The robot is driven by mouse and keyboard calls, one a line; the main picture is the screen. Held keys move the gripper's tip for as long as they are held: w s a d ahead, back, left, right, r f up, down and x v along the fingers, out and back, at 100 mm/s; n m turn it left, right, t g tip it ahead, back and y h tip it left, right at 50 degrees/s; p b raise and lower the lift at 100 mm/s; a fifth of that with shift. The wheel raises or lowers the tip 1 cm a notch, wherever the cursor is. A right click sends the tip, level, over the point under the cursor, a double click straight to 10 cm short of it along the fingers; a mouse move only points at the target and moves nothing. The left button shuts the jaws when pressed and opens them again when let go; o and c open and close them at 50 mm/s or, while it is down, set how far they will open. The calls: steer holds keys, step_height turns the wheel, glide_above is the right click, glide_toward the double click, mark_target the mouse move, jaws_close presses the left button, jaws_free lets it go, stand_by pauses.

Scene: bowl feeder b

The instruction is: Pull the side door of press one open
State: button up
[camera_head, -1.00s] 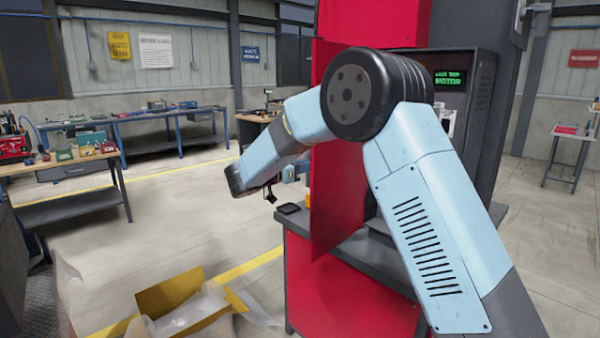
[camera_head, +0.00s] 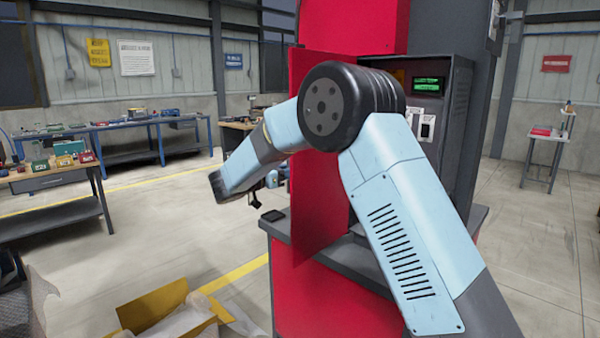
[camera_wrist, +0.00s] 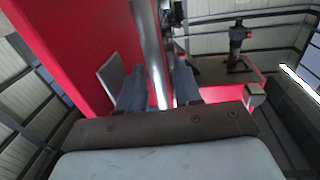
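Press one (camera_head: 365,28) is a tall red machine with a dark control panel (camera_head: 432,135) and a lit green screen. Its red side door (camera_head: 318,165) stands out from the body as an upright panel, so it is ajar. My gripper (camera_head: 256,203) is left of the door, partly hidden by my forearm. In the wrist view my gripper (camera_wrist: 160,85) has its two fingers apart. A long shiny metal bar (camera_wrist: 150,40) runs between them, with a narrow gap on the right. I cannot tell whether either finger touches it. A red surface (camera_wrist: 85,45) fills the left.
A grey ledge (camera_head: 345,262) runs round the press over a red base. An open yellow carton (camera_head: 155,303) lies on the floor at lower left. Workbenches (camera_head: 110,125) stand at the left and back.

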steer(key=shift+a, duration=0.1)
steer(key=v, duration=1.3)
steer(key=shift+s+a, duration=0.25)
steer(key=shift+s, duration=0.05)
steer(key=shift+f, duration=0.1)
